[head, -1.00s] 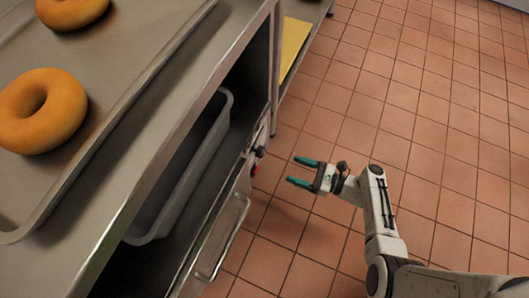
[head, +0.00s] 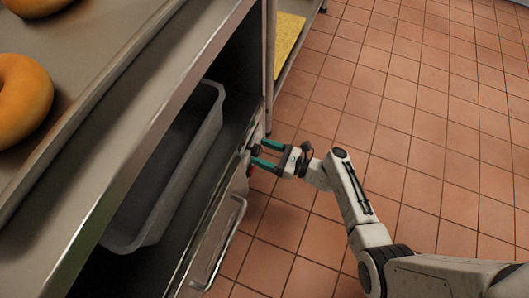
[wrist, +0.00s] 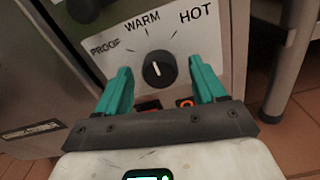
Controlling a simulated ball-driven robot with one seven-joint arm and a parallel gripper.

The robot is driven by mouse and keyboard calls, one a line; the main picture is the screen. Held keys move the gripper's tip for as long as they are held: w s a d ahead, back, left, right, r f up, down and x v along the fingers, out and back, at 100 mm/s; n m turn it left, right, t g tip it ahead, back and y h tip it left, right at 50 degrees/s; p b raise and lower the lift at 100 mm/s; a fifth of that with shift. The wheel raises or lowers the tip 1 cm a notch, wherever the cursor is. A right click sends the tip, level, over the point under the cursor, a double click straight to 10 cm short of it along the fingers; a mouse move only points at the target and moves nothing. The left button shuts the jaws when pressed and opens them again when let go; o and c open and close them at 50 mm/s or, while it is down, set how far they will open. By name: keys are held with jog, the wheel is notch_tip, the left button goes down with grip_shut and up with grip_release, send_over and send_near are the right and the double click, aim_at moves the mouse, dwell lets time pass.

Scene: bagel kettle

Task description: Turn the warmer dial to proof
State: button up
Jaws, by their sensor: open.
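The warmer dial (wrist: 160,69) is a round black knob on a pale panel marked PROOF, WARM and HOT. Its white pointer line points up and slightly left, roughly at WARM. PROOF (wrist: 105,46) is printed to the upper left. My gripper (wrist: 160,82) is open, with one teal finger on each side of the dial in the wrist view. Whether the fingers touch it cannot be told. In the head view my gripper (head: 262,153) is at the warmer's front, its fingertips by the dial, which is mostly hidden.
Red-orange controls (wrist: 186,102) sit below the dial, partly hidden by my gripper. Another dark knob (wrist: 88,8) is at the upper left. The warmer holds a grey bin (head: 150,215). Bagels (head: 22,92) lie on top. Open tiled floor (head: 400,130) is to the right.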

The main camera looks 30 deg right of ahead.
jog(key=c, duration=1.1)
jog(key=shift+o, duration=0.2)
jog(key=n, duration=0.4)
jog(key=shift+a+n, duration=0.1)
jog(key=shift+n, duration=0.2)
jog(key=n, duration=0.5)
jog(key=shift+n, duration=0.3)
jog(key=o, duration=1.1)
jog(key=shift+c, duration=0.2)
